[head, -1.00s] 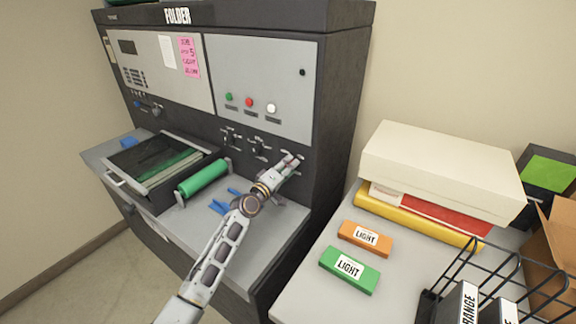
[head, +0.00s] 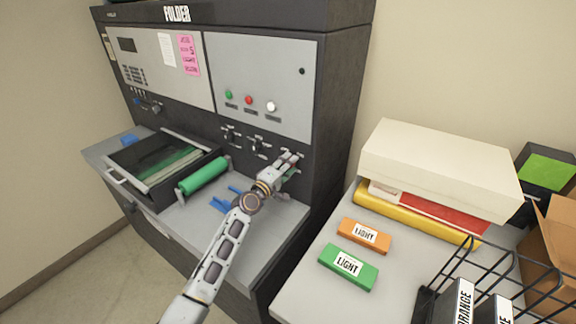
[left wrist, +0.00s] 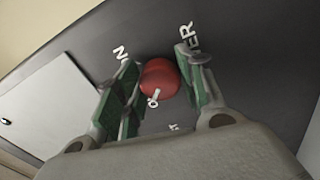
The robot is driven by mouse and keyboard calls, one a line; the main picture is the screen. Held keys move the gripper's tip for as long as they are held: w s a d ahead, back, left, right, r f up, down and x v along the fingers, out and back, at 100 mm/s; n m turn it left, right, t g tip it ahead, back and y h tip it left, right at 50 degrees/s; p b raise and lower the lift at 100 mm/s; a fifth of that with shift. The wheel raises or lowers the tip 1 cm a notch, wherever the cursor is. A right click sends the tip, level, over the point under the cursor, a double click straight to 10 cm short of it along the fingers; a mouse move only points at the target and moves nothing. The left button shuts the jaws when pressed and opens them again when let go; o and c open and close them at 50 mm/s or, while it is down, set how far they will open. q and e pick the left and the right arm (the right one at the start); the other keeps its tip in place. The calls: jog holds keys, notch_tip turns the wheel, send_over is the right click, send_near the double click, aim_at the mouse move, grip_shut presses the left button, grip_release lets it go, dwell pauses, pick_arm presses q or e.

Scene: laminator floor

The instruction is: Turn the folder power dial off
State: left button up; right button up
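The folder (head: 265,75) is the dark machine with light grey panels in the head view. My left gripper (head: 290,159) is at its lower right front, by the row of dark controls. In the left wrist view a red round dial (left wrist: 160,77) with a white mark sits between the two green-padded fingers of the left gripper (left wrist: 157,72). The fingers stand apart on either side of it, very close; I cannot tell whether they touch. White letters around the dial are partly hidden, so its setting is unclear. In the head view the gripper largely covers the dial. My right gripper is not in view.
Green, red and white buttons (head: 249,100) are above the gripper. A green roller (head: 204,176) and blue pieces (head: 221,204) are on the machine's shelf. At right, a table holds an orange box (head: 364,236), a green box (head: 348,267) and a black wire rack (head: 470,265).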

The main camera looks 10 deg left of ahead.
pick_arm(q)
jog(key=o, duration=0.3)
jog(key=shift+s, duration=0.1)
jog(key=v, duration=1.1)
jog(key=shift+s+a, duration=0.2)
jog(key=shift+s, duration=0.15)
dwell(0.3)
jog(key=shift+f, duration=0.15)
dwell(0.5)
